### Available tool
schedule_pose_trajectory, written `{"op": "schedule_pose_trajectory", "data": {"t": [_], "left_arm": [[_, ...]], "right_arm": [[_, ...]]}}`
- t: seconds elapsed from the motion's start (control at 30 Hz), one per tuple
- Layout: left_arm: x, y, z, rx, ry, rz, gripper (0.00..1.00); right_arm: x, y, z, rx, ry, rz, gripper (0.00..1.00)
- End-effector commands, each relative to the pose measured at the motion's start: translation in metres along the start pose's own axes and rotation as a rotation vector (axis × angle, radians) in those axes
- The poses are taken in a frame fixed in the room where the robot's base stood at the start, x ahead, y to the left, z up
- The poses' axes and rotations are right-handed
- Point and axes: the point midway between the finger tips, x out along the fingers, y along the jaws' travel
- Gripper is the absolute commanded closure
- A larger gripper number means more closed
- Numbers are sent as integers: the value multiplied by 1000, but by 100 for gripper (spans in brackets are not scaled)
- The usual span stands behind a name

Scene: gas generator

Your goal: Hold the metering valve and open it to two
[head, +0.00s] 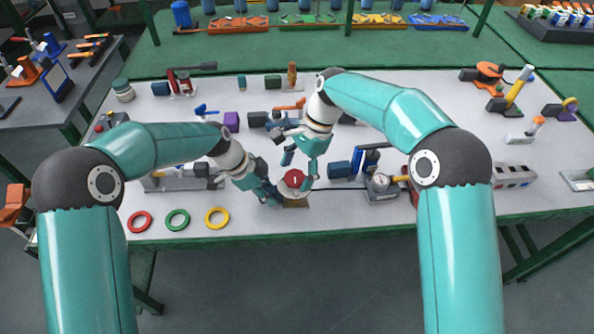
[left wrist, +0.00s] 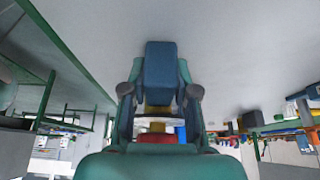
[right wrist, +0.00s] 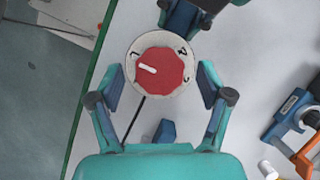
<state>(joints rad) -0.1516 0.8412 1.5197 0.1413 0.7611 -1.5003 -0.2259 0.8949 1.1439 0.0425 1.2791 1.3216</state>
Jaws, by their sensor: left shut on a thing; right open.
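The metering valve (head: 294,180) has a red knob on a round white dial. In the right wrist view the knob (right wrist: 166,70) shows a white pointer toward the left of the numbered dial. My left gripper (head: 272,194) is shut at the valve's left side. My right gripper (head: 301,170) is open over the valve. Its fingers (right wrist: 160,88) stand on either side of the dial, apart from the knob.
Red, green and yellow rings (head: 177,219) lie at the table's front left. A gauge (head: 381,185) with blue parts stands right of the valve. Tools and fittings crowd the table behind. The table's front edge (head: 340,232) is close to the valve.

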Motion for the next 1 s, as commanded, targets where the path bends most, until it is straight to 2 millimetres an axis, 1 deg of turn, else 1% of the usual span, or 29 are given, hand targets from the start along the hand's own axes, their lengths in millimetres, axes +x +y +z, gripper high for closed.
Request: {"op": "schedule_pose_trajectory", "data": {"t": [0.27, 0.3, 0.37, 0.4, 0.63, 0.67, 1.0], "left_arm": [[0, 0, 0, -1, 0, -1, 100], [0, 0, 0, -1, 0, -1, 100], [0, 0, 0, -1, 0, -1, 100], [0, 0, 0, -1, 0, -1, 100], [0, 0, 0, -1, 0, -1, 100], [0, 0, 0, -1, 0, -1, 100], [0, 0, 0, -1, 0, -1, 100]], "right_arm": [[2, 0, 0, 0, 0, 1, 21], [2, 0, 0, -1, 0, 1, 25], [2, 0, 0, 0, 0, 1, 35], [2, 0, 0, 0, 0, 1, 41], [2, 0, 0, -1, 0, 1, 80], [2, 0, 0, -1, 0, 1, 82], [3, -1, 0, -44, 1, 19, 82]]}}
